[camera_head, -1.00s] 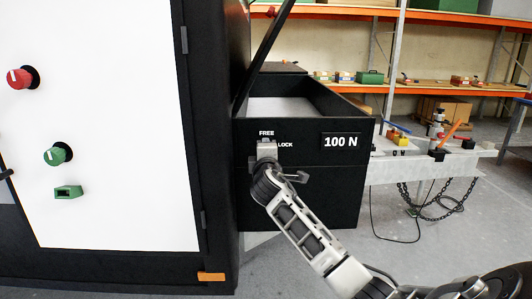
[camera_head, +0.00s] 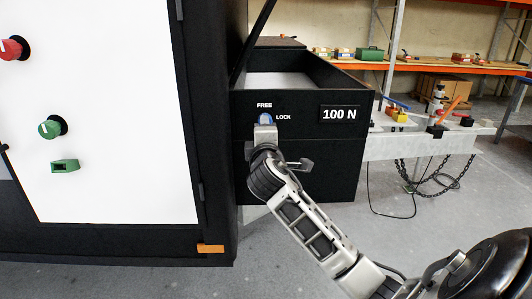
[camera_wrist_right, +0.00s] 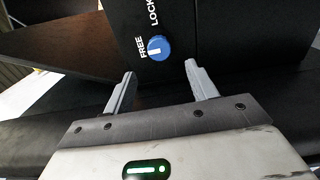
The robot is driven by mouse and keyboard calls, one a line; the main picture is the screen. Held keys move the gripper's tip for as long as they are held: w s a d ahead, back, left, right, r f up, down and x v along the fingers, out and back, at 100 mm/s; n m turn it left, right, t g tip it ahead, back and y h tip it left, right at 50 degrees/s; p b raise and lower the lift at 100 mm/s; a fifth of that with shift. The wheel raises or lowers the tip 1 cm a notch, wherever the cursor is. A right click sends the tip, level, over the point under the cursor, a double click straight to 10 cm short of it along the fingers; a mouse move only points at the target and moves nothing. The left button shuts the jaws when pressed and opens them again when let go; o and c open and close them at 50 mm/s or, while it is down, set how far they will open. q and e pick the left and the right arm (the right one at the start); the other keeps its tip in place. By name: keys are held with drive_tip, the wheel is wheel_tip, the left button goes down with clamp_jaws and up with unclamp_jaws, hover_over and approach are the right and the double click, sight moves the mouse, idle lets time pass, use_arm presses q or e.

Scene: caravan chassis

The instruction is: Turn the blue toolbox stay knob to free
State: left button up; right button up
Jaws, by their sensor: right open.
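The blue stay knob (camera_head: 265,119) sits on the front of the black toolbox (camera_head: 338,150), below the FREE label and left of the LOCK label. In the right wrist view the knob (camera_wrist_right: 160,46) shows clearly, with a white mark on the side toward FREE. My right gripper (camera_head: 265,131) is just below and in front of the knob, partly covering it in the head view. In the wrist view its two fingers (camera_wrist_right: 158,82) are spread apart, with nothing between them and the knob beyond the tips. My left gripper is not in view.
The toolbox lid stands open on a dark stay (camera_head: 255,42). A white panel (camera_head: 110,120) with a red knob (camera_head: 14,47) and a green knob (camera_head: 52,127) is on the left. A grey drawbar (camera_head: 410,147) with chains extends right. Free floor lies in front.

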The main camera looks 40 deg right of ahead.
drive_tip(key=b+v, duration=0.1)
drive_tip(key=v, duration=0.7)
drive_tip(key=shift+s, duration=0.2)
drive_tip(key=shift+a, duration=0.1)
drive_tip(key=s+a+f+m+y, duration=0.1)
drive_tip(key=s+a+f+y, duration=0.2)
drive_tip(key=a+f, duration=0.3)
drive_tip(key=s+a+f+m+g+y, duration=0.1)
drive_tip(key=s+a+f+y, duration=0.2)
drive_tip(key=f, duration=1)
drive_tip(key=s+a+f+m+g+y, duration=0.1)
drive_tip(key=s+a+f+y, duration=0.2)
drive_tip(key=a+f, duration=0.6)
drive_tip(key=f+y, duration=0.1)
drive_tip(key=y, duration=0.1)
drive_tip(key=shift+f+y, duration=0.35)
drive_tip(key=shift+y, duration=0.05)
drive_tip(key=s+a+f+m+y, duration=0.1)
drive_tip(key=s+a+f, duration=0.1)
drive_tip(key=s, duration=0.1)
drive_tip(key=s+a+f+m+g, duration=0.1)
drive_tip(key=s+a+f+m, duration=0.1)
drive_tip(key=s, duration=0.1)
drive_tip(key=s+a+f+m+y, duration=0.1)
drive_tip(key=s+a+f, duration=0.1)
drive_tip(key=s, duration=0.1)
drive_tip(key=shift+a+m+g+y, duration=0.25)
drive_tip(key=shift+m+g+y, duration=0.05)
drive_tip(key=shift+m, duration=0.1)
drive_tip(key=shift+c, duration=0.4)
